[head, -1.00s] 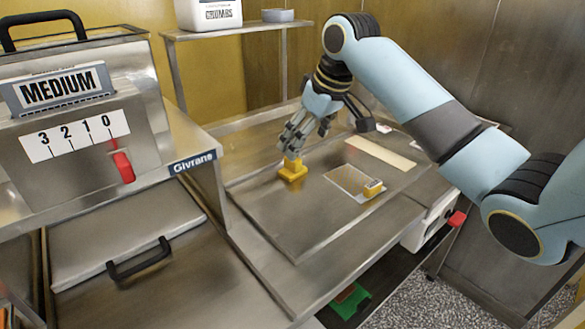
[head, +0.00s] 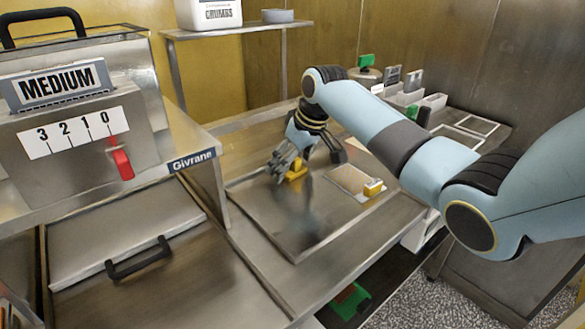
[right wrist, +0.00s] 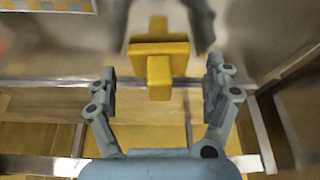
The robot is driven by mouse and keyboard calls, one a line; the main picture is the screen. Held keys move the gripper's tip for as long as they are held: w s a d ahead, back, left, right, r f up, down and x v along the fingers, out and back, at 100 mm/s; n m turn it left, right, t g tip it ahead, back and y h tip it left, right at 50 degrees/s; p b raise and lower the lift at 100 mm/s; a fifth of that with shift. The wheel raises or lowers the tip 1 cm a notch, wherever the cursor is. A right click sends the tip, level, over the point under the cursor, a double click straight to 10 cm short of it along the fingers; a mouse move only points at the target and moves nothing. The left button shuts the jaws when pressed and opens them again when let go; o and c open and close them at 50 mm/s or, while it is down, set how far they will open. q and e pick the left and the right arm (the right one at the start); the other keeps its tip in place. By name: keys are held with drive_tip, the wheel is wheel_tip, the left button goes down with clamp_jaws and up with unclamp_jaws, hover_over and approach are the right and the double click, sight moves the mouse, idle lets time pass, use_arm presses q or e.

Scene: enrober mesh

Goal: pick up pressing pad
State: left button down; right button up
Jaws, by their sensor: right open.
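The pressing pad (head: 298,173) is a small yellow block with a square base and an upright knob. It sits on the steel tray (head: 290,236) toward its back left. My right gripper (head: 286,162) is open at the pad and hides part of it. In the right wrist view the pad (right wrist: 160,46) lies between the two spread fingers of the right gripper (right wrist: 160,76). A gap shows between the knob and each finger. My left gripper is not in view.
A mesh panel (head: 350,180) with a yellow block (head: 373,187) lies right of the pad. The steel machine marked MEDIUM (head: 70,140) stands at the left. The tray's front half is clear. Grey bins (head: 430,100) stand at the back right.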

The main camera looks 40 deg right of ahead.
drive_tip(key=c, duration=1.3)
drive_tip(key=shift+r, duration=0.1)
wheel_tip(320, 180, up, 4)
drive_tip(key=shift+r, duration=0.1)
drive_tip(key=s+r, duration=0.6)
drive_tip(key=s, duration=0.5)
drive_tip(key=shift+s+d+r+p, duration=0.35)
drive_tip(key=shift+s+r+p, duration=0.05)
